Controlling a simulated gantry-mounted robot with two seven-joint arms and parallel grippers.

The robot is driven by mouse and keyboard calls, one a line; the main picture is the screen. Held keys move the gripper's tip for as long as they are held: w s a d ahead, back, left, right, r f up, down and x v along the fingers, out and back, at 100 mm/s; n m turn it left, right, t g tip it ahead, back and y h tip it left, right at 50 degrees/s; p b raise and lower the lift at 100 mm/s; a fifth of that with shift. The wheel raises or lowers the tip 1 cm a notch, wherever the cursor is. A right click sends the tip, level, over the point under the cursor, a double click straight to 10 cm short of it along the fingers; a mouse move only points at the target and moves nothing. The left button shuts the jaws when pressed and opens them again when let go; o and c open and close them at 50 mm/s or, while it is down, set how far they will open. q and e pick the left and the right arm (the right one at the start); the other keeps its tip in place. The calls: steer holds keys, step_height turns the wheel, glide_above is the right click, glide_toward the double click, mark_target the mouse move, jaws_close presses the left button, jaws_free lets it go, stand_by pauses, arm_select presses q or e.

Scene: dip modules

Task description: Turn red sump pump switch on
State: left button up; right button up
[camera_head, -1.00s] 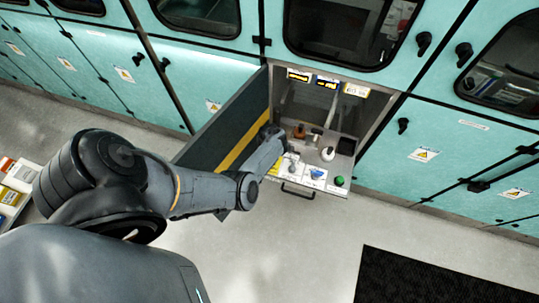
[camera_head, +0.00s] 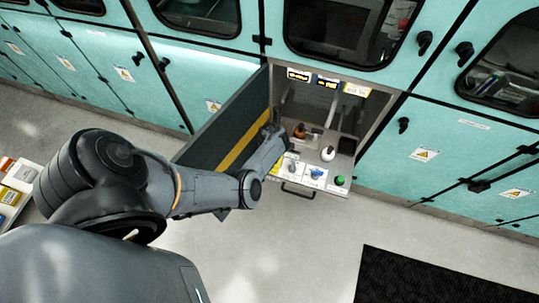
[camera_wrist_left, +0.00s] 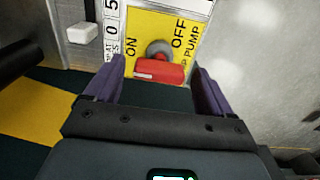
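In the left wrist view, the red sump pump switch (camera_wrist_left: 158,71) sits on a yellow label plate (camera_wrist_left: 178,30) with ON at its left and OFF at its right. Its red handle lies roughly crosswise in the picture. My left gripper (camera_wrist_left: 158,80) is open, with one purple finger on each side of the handle. I cannot tell whether either finger touches it. In the head view, my left gripper (camera_head: 277,146) is at the left end of the drawer-like control panel (camera_head: 318,188). The red switch cannot be made out there. My right gripper is not in view.
A blue knob (camera_head: 317,174) and a green button (camera_head: 339,180) are farther right on the panel.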

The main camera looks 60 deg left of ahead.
arm_select(q)
steer(key=shift+r, duration=0.2)
step_height(320, 180, up, 10)
steer(key=p, duration=0.3)
steer(key=shift+r+p, duration=0.25)
steer(key=shift+p, duration=0.1)
stand_by(0.4)
steer(key=a+r+m+t+y+p, duration=0.3)
steer(key=r+m+p, duration=0.2)
steer(key=r+m, duration=0.8)
steer(key=s+d+r+m+h+p, duration=0.1)
steer(key=s+d+r+m, duration=0.3)
steer(key=d, duration=0.5)
steer(key=s+d+r+m+h+p, duration=0.1)
steer(key=s+d+r+m+p, duration=0.1)
steer(key=s+d+r+m, duration=0.2)
steer(key=s+d+r+m+h+p, duration=0.1)
steer(key=s+d+r+m+p, duration=0.1)
steer(key=d+r+m, duration=0.6)
steer(key=s+d+r, duration=0.1)
steer(key=d+r, duration=0.1)
steer(key=d, duration=0.4)
steer(key=shift+s+d+r+t+p, duration=0.2)
steer(key=shift+s+r+t+p, duration=0.1)
steer(key=shift+s, duration=0.1)
